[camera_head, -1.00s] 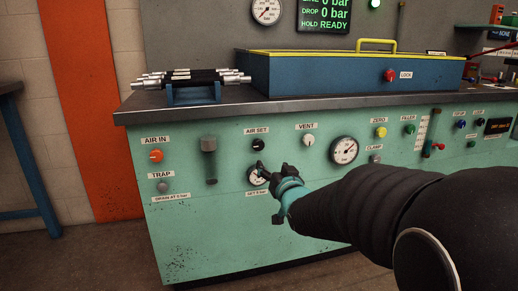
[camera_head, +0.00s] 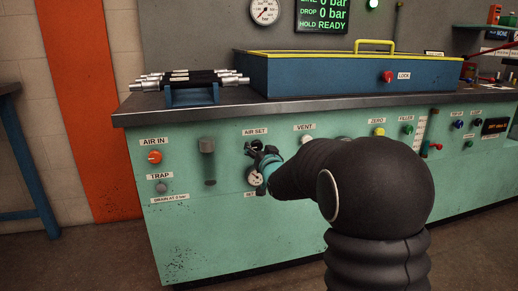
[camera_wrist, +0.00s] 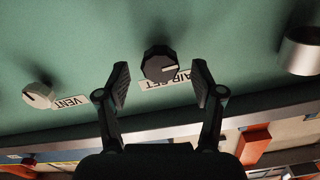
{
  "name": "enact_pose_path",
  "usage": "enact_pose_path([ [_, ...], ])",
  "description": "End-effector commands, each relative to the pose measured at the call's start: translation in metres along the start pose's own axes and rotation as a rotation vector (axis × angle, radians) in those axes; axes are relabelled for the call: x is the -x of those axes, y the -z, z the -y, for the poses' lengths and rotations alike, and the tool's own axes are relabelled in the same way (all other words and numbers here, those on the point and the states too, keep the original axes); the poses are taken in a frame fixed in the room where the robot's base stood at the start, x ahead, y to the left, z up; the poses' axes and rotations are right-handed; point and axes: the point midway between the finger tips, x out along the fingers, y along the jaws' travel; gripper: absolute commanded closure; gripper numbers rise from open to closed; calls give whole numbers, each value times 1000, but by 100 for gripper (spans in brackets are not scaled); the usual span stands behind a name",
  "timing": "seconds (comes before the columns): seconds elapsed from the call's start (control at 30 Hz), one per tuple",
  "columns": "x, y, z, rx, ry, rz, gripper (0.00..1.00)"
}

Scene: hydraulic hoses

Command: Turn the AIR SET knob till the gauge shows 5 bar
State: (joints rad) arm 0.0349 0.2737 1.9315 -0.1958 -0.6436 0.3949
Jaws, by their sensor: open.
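The black AIR SET knob (camera_head: 256,146) is on the green panel under its label, partly hidden by my gripper in the head view. In the wrist view the knob (camera_wrist: 160,65) lies between and just beyond my open fingertips, with a pale pointer line on its face. My gripper (camera_wrist: 162,80) is open and empty, one finger on each side of the knob's line. In the head view my gripper (camera_head: 262,157) is right at the knob. The small gauge (camera_head: 254,177) below is partly covered by my gripper, so its reading cannot be made out.
The VENT knob (camera_wrist: 38,95) sits beside it, and the metal-capped cylinder (camera_head: 207,146) is on the other side. The orange AIR IN knob (camera_head: 155,156) is farther left. A blue case (camera_head: 340,75) and a hose rack (camera_head: 190,97) stand on the bench top.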

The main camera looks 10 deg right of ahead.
Motion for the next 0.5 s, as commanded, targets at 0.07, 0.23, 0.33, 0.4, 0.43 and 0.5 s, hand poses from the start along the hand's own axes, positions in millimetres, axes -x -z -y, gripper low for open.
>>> enact_pose_path([
  [0.07, -5, 0, 0, 0, 0, 0, 33],
  [0.23, -8, 0, 0, 0, 0, 0, 33],
  [0.33, -8, 0, 0, 0, 0, 0, 33],
  [0.4, -8, 0, 0, 0, 0, 0, 33],
  [0.43, -8, 0, 0, 0, 0, 0, 40],
  [0.5, -8, 0, 0, 0, 0, 0, 58],
])
